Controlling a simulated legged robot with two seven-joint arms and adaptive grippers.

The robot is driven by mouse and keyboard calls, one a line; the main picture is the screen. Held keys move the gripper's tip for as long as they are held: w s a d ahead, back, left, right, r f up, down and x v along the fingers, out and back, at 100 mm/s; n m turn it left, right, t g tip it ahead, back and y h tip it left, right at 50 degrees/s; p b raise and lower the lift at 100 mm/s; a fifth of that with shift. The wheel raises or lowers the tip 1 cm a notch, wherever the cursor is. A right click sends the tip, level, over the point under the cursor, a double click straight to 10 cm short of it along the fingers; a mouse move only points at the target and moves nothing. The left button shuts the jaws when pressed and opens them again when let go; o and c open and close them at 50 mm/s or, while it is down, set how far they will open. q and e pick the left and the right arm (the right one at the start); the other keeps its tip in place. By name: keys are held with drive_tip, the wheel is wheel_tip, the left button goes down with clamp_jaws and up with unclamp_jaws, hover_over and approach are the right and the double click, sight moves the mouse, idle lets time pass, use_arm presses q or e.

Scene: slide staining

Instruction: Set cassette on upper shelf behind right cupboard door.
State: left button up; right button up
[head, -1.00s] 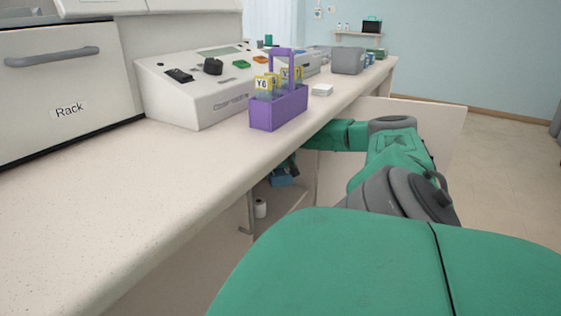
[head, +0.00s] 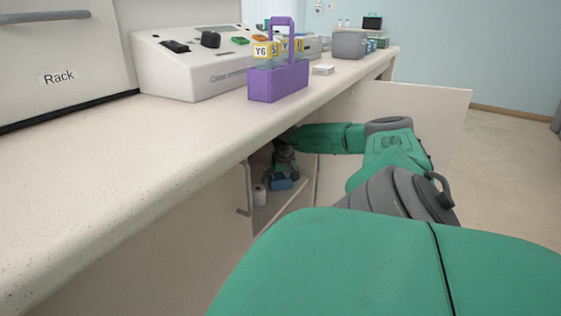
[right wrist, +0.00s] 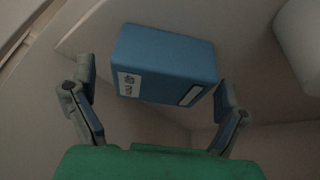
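A blue box-shaped cassette (head: 281,184) with white labels sits inside the open cupboard under the counter, seemingly on a shelf (head: 284,205). My right gripper (head: 284,168) reaches into the cupboard just above and behind it. In the right wrist view the cassette (right wrist: 168,62) lies ahead of the open right gripper (right wrist: 157,100). Its two fingers are spread apart, one on each side, with a visible gap at the left; contact at the right is hard to tell. The right cupboard door (head: 440,115) stands open behind my right arm. My left gripper is out of view.
A purple slide rack (head: 278,84) and a staining machine (head: 190,65) stand on the counter.

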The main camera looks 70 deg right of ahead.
sight(282, 179)
drive_tip(key=p+v, duration=0.5)
drive_tip(key=v, duration=0.2)
drive_tip(key=shift+a+r+p, duration=0.1)
drive_tip(key=shift+r+p, duration=0.2)
drive_tip(key=shift+p, duration=0.15)
idle(0.4)
